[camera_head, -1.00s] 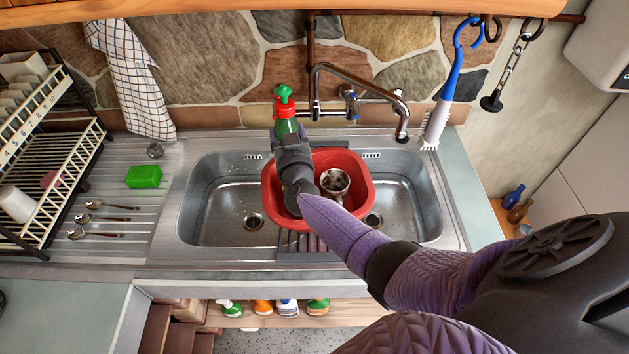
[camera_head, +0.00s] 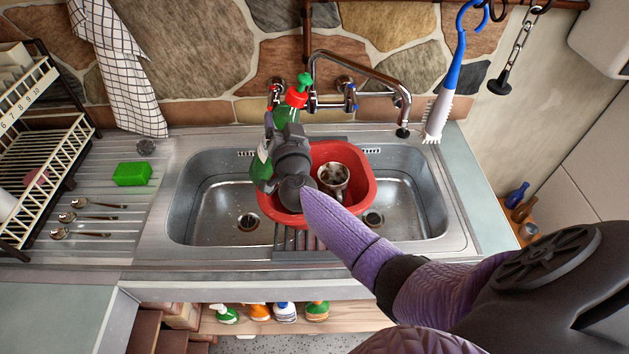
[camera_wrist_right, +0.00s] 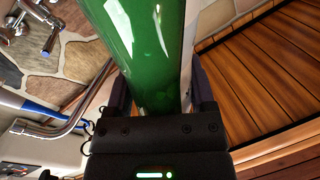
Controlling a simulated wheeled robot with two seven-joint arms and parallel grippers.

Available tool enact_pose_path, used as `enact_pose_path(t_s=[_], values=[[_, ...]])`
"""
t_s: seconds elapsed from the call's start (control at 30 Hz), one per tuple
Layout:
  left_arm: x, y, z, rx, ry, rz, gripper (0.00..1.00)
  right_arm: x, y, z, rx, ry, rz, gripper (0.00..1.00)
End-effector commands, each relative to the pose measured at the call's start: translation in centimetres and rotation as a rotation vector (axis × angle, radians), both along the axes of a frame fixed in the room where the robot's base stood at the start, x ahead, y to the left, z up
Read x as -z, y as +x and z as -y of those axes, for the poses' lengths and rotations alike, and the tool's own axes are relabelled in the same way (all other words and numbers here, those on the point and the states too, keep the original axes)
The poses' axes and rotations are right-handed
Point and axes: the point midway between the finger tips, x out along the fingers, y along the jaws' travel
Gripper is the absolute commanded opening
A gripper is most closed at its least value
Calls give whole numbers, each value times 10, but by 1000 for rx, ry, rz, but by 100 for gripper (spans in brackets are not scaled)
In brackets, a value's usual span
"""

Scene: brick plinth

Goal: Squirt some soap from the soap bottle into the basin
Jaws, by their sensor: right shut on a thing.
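The green soap bottle (camera_head: 285,114) with a red collar and green pump top is in my right gripper (camera_head: 277,140). The right gripper is shut on it, and the bottle is held tilted over the back left of the red basin. The bottle's green body fills the middle of the right wrist view (camera_wrist_right: 150,50), between the jaws. The red basin (camera_head: 366,190) sits across the middle of the double sink, with a dirty mug (camera_head: 334,178) in it. My right wrist hides the basin's left part. My left gripper is not in view.
The tap (camera_head: 375,65) arches behind the basin, right of the bottle. A green sponge (camera_head: 132,173) and several spoons (camera_head: 90,215) lie on the drainboard at left, beside a dish rack (camera_head: 40,150). A blue brush (camera_head: 447,90) hangs at right. The left sink bowl (camera_head: 215,205) is empty.

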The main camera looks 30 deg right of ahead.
Motion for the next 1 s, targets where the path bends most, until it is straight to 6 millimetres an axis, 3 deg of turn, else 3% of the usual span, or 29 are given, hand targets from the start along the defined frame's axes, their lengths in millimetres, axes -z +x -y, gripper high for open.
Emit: enact_pose_path(t_s=[0.73,1.0], values=[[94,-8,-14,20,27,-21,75,34,2,-4,0,334,165,0],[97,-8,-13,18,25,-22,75,31,3,-5,0,355,176,0]])
